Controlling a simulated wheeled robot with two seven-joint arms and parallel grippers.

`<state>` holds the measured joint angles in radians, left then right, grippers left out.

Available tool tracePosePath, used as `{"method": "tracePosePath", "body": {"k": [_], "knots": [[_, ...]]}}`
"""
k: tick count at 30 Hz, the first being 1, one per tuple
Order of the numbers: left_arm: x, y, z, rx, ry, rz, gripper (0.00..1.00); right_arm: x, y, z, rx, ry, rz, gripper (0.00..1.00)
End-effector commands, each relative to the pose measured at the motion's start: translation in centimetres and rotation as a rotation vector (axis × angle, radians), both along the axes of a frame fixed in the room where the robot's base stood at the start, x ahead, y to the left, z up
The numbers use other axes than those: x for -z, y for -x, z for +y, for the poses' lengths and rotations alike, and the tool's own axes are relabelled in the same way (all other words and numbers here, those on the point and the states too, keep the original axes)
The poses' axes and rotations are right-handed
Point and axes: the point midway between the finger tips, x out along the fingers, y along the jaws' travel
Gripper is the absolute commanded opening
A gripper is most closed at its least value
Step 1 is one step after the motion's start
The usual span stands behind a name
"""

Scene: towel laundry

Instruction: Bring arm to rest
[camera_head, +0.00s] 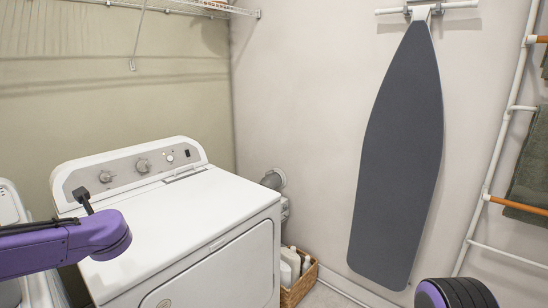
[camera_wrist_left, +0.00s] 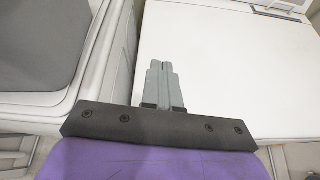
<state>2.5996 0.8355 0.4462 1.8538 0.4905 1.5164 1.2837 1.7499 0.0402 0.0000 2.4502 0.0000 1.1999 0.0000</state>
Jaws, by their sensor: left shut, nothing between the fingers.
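My purple left arm comes in from the left in the head view. My left gripper (camera_head: 80,193) shows as a small dark shape above the wrist, in front of the white dryer (camera_head: 190,210). In the left wrist view the left gripper's grey fingers (camera_wrist_left: 160,66) are together and empty. They overlap the white top of the dryer (camera_wrist_left: 225,60) there, and the height between them is hard to judge. A purple and black part of my own body shows at the bottom right of the head view. My right gripper is out of view.
A second white machine (camera_head: 10,205) stands at the left edge. A wicker basket with bottles (camera_head: 299,287) sits right of the dryer. A grey ironing board (camera_head: 400,150) hangs on the wall. A ladder rack (camera_head: 497,150) with a dark towel (camera_head: 528,172) is at right. A wire shelf (camera_head: 190,8) is above.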

Motion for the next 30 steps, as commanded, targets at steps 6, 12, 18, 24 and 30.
{"method": "tracePosePath", "body": {"k": [6,12,18,24,30], "knots": [[0.3,-0.8,-1.8,0.186,-0.196,0.156,0.0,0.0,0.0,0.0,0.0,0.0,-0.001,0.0],[4.1,-0.5,-5.2,0.475,-0.556,0.442,0.0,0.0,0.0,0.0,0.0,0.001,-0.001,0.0],[12.1,1.8,-9.2,0.801,-0.926,0.779,0.0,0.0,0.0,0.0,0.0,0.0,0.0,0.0],[24.2,9.3,-13.3,1.279,-1.338,1.174,0.0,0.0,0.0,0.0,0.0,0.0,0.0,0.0],[34.1,21.1,-14.8,1.798,-1.603,1.447,0.0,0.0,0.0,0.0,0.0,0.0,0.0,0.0]]}}
